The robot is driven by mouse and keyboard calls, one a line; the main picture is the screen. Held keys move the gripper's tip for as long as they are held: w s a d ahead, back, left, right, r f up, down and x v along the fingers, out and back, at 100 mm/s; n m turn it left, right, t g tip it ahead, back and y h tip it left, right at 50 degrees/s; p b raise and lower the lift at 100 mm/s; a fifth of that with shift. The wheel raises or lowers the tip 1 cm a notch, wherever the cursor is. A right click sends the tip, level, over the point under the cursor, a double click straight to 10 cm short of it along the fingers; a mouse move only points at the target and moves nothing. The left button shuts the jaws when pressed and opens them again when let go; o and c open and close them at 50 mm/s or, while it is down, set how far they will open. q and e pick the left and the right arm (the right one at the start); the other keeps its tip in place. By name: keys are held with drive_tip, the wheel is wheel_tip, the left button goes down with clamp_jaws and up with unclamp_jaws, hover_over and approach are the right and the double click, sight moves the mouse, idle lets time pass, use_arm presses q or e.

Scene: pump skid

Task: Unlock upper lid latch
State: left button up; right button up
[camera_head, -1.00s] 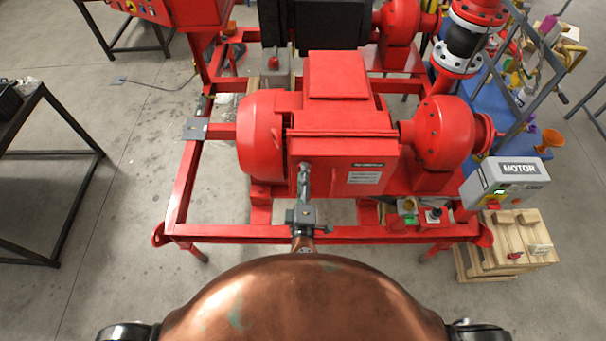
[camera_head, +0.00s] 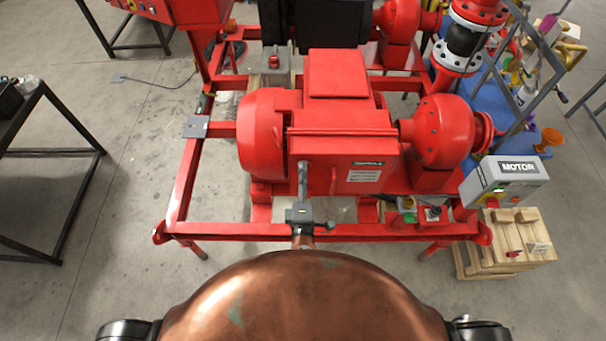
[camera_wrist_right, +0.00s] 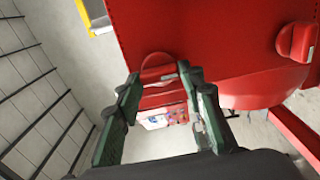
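The red motor housing with its box-shaped cover (camera_head: 345,150) stands in the middle of the head view. A second red tab (camera_wrist_right: 296,42) sits on the red cover further right in that view. Which one is the upper latch is unclear. My left gripper is out of view.
The red skid frame rail (camera_head: 240,231) runs below the gripper. A grey MOTOR control box (camera_head: 505,178) stands at the right, above a wooden pallet stack (camera_head: 505,240). A dark table (camera_head: 40,150) is at the left. Open floor lies between.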

drive_tip(key=o, duration=0.4)
drive_tip(key=shift+c, duration=0.2)
drive_tip(key=s, duration=0.7)
drive_tip(key=shift+s, duration=0.25)
drive_tip(key=shift+f, duration=0.1)
